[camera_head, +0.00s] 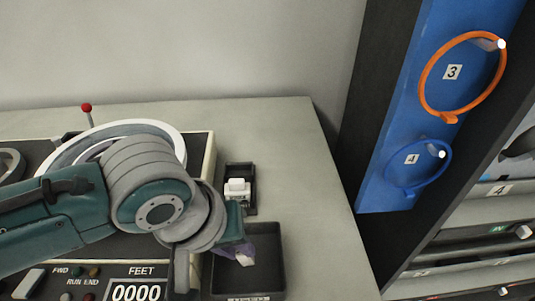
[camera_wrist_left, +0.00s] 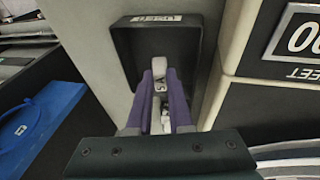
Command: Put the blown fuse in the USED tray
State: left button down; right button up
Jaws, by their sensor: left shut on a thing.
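The fuse (camera_wrist_left: 160,72), a small white piece with dark lettering on its side, is pinched between the purple fingertips of my left gripper (camera_wrist_left: 160,88). In the head view my left gripper (camera_head: 239,254) hangs over the near black tray, with the fuse's pale end (camera_head: 244,260) showing at the tips. The USED tray (camera_head: 275,268) is a black open box; its label shows upside down in the left wrist view, where the tray (camera_wrist_left: 127,45) surrounds the fuse. I cannot tell whether the fuse touches the tray floor. My right gripper is out of view.
A smaller black tray (camera_head: 250,206) with white pieces stands just behind. The tape machine (camera_head: 60,285), with reel and FEET counter, is at left. A blue panel (camera_head: 420,90) with orange and blue looped cables stands at right. The bench top (camera_head: 310,200) beside the trays is bare.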

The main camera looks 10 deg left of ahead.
aim_at(237, 253)
pick_arm(q)
jog(key=shift+f+b, duration=0.5)
jog(key=shift+f, duration=0.3)
jog(key=c, duration=0.7)
grip_release()
jog(key=shift+c, duration=0.2)
jog(key=shift+c, duration=0.9)
jog(key=shift+r, duration=0.1)
notch_tip(237, 253, up, 8)
jog(key=p, duration=0.9)
